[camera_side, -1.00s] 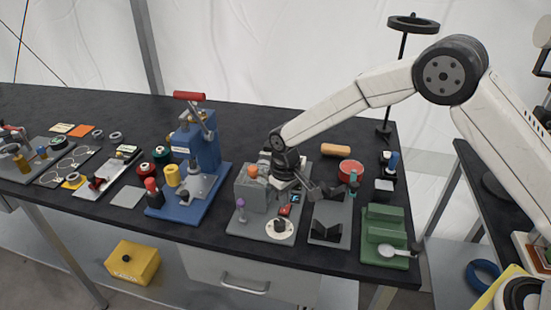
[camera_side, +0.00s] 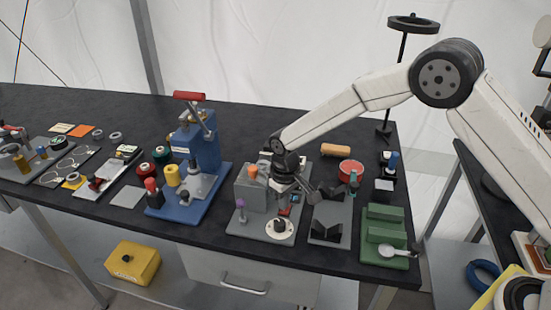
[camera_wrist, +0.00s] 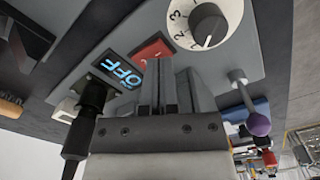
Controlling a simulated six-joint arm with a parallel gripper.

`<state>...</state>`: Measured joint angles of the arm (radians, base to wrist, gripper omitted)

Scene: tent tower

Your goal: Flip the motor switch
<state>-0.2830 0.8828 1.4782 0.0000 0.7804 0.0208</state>
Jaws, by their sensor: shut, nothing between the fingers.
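A red switch (camera_wrist: 152,50) sits on the grey control panel (camera_wrist: 265,30) between a display and a dial. Only part of it shows in the wrist view, since my fingers cover the rest. A bit of it shows in the side view (camera_side: 284,211). The display (camera_wrist: 122,72) is lit and reads OFF. My gripper (camera_wrist: 160,64) is shut and empty, with its fingertips right at the red switch. I cannot tell whether they touch it. In the side view my gripper (camera_side: 283,190) points down over the panel's front part.
The white numbered dial (camera_wrist: 207,22) lies close beside the switch, and a purple-knobbed lever (camera_wrist: 257,123) stands to the right. In the side view, a grey motor block (camera_side: 253,190), a blue press (camera_side: 196,150) and a green rack (camera_side: 384,238) crowd the bench around my gripper.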

